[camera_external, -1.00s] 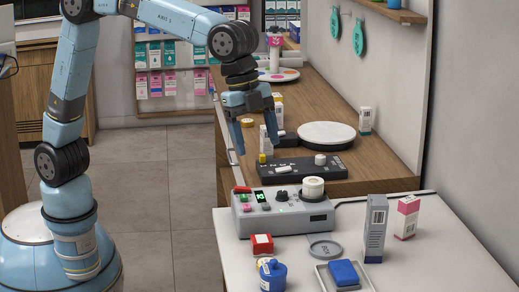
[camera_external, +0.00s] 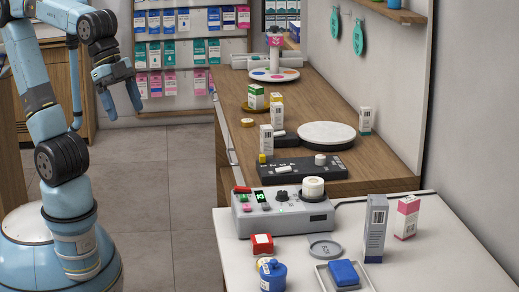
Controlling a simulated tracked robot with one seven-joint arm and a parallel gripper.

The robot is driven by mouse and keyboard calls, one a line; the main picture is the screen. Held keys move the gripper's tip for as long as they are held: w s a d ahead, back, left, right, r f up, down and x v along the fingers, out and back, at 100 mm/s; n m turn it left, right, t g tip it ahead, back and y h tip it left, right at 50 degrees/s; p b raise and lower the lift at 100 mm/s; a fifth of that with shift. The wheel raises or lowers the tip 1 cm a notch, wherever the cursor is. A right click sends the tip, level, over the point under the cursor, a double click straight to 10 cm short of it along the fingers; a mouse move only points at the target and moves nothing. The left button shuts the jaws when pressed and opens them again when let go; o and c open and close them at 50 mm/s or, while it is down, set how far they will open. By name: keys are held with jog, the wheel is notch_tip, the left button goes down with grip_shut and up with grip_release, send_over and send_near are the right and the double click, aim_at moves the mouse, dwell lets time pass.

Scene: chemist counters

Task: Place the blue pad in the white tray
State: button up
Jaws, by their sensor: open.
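The blue pad (camera_external: 343,272) lies in the white tray (camera_external: 322,273) at the front of the white counter. The tray's lower edge is cut off by the picture. My gripper (camera_external: 122,112) is at the upper left, above the floor and well away from the pad and tray.
The white counter (camera_external: 440,262) also bears a blue jar (camera_external: 273,276), a red box (camera_external: 262,244), a grey dish (camera_external: 324,247), a grey control box (camera_external: 283,216) and two cartons (camera_external: 375,229). A wooden counter (camera_external: 350,98) stands behind. Floor between me and the counters is clear.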

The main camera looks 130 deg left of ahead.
jog(key=s+f+n, duration=0.1)
jog(key=s+f, duration=0.3)
jog(key=s, duration=0.3)
jog(key=shift+s+d+t, duration=0.3)
jog(key=shift+s, duration=0.05)
jog(key=shift+f, duration=0.1)
dwell(1.4)
